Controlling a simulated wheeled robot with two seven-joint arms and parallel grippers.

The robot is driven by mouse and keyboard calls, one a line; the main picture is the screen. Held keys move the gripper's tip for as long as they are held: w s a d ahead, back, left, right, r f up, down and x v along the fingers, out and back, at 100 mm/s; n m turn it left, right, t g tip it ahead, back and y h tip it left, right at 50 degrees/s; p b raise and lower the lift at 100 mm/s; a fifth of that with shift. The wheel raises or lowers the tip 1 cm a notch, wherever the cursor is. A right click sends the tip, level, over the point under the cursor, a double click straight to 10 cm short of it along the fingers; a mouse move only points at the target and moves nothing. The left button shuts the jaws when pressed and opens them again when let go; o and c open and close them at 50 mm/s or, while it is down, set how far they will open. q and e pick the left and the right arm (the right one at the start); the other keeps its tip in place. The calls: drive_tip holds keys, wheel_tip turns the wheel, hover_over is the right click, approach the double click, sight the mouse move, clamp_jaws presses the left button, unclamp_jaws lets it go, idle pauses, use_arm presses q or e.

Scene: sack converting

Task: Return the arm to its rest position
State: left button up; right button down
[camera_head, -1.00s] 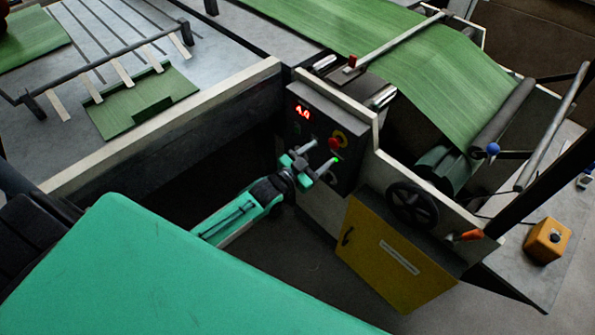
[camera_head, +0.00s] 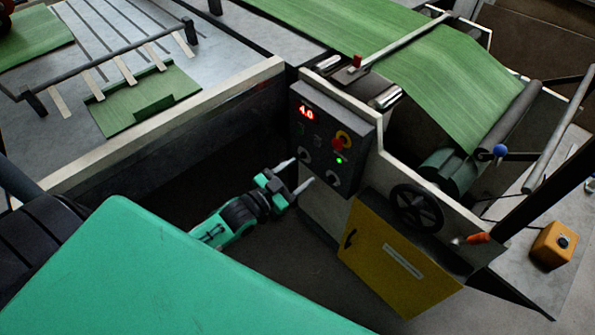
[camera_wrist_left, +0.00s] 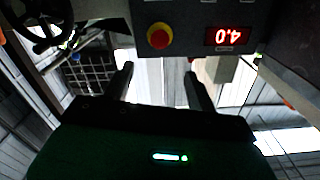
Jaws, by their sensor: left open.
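My left gripper (camera_head: 300,173) is open and empty in the head view. Its fingers are apart, just in front of the lower left part of the dark control panel (camera_head: 318,152). I cannot tell whether a fingertip touches the panel. The panel has a red lit display (camera_head: 306,113) reading 4.0, a red button (camera_head: 337,143) on a yellow ring, a lit green light and pale knobs. In the left wrist view the two fingers (camera_wrist_left: 165,80) stand apart with nothing between them, and the red button (camera_wrist_left: 159,36) and display (camera_wrist_left: 228,37) show upside down. My right gripper is not in view.
A yellow cabinet (camera_head: 390,262) and black handwheel (camera_head: 416,207) sit below and right of the panel. Green sheet (camera_head: 440,80) runs over rollers above. A pale-topped rail (camera_head: 160,130) borders the dark gap around my arm. An orange box (camera_head: 551,244) lies far right.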

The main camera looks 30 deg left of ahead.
use_arm(q)
drive_tip(key=shift+f, duration=0.1)
drive_tip(key=s+a+f+n+g+y, duration=0.15)
drive_tip(key=s+f, duration=0.25)
drive_tip(key=f, duration=0.7)
drive_tip(key=s+a+f+n+g+y, duration=0.1)
drive_tip(key=s+a+f+g+y, duration=0.15)
drive_tip(key=f, duration=0.85)
drive_tip(key=s+a+f+n+g+y, duration=0.1)
drive_tip(key=s+f+g, duration=0.25)
drive_tip(key=f, duration=0.75)
drive_tip(key=s+d+f+g, duration=0.1)
drive_tip(key=s+f+g, duration=0.1)
drive_tip(key=s+f, duration=0.4)
drive_tip(key=s+d+f+g, duration=0.1)
drive_tip(key=s+f+g, duration=0.2)
drive_tip(key=s+f, duration=0.4)
drive_tip(key=s+d+f+g+y, duration=0.1)
drive_tip(key=s+f+g, duration=0.2)
drive_tip(key=s, duration=1.8)
wheel_tip(320, 180, down, 4)
drive_tip(key=shift+f+n, duration=0.1)
drive_tip(key=shift+n, duration=0.25)
drive_tip(key=shift+w+d+g, duration=0.1)
drive_tip(key=shift+d+g, duration=0.05)
drive_tip(key=shift+g, duration=0.1)
